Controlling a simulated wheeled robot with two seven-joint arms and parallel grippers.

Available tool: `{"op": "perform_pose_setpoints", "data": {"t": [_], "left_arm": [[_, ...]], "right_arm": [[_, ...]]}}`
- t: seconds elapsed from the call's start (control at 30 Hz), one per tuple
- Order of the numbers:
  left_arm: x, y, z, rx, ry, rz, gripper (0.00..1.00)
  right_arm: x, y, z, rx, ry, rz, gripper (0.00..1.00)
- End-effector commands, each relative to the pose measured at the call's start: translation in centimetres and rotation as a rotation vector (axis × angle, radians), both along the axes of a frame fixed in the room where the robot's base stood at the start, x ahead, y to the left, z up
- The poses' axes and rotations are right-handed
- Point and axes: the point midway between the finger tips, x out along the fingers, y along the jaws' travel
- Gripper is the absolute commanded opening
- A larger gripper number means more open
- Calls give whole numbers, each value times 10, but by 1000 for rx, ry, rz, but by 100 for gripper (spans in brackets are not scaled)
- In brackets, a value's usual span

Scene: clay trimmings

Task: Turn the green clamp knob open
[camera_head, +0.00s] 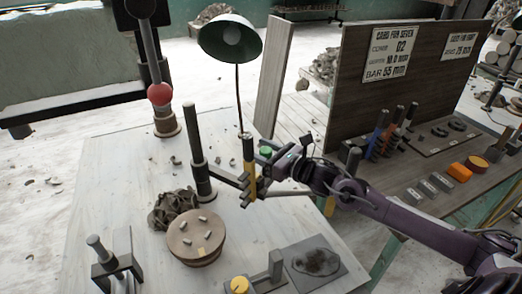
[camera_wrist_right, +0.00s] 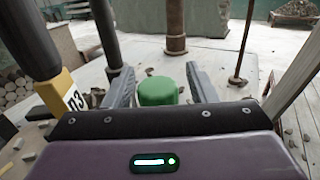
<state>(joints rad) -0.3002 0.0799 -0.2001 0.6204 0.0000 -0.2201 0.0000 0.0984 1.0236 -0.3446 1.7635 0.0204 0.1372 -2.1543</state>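The green clamp knob (camera_wrist_right: 157,91) sits between the two grey fingers of my right gripper (camera_wrist_right: 160,82) in the right wrist view. Gaps show between the knob and each finger, so the gripper is open around it. In the head view the green knob (camera_head: 265,151) shows small near the middle, next to a dark post with a yellow block (camera_head: 249,188). My right gripper (camera_head: 268,160) reaches it from the right, and its fingers are partly hidden there. My left gripper is not in view.
A tall dark post (camera_head: 197,150) stands left of the knob, with a round clay-topped disc (camera_head: 195,240) in front. The yellow block (camera_wrist_right: 58,92) stands close left of my right gripper. A green lamp (camera_head: 230,40) and dark board (camera_head: 400,90) stand behind.

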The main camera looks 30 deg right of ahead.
Motion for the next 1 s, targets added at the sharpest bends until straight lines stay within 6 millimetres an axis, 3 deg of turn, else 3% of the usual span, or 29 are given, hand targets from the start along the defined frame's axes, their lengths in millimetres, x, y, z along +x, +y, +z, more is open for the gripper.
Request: {"op": "perform_pose_setpoints", "data": {"t": [0.27, 0.7, 1.0], "left_arm": [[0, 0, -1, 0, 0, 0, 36], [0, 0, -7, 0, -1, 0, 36], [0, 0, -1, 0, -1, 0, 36]], "right_arm": [[-4, -2, -2, -2, 2, 1, 52], [-50, -22, -3, -4, 6, 5, 52], [-67, -33, -1, -1, 4, 0, 52]]}}
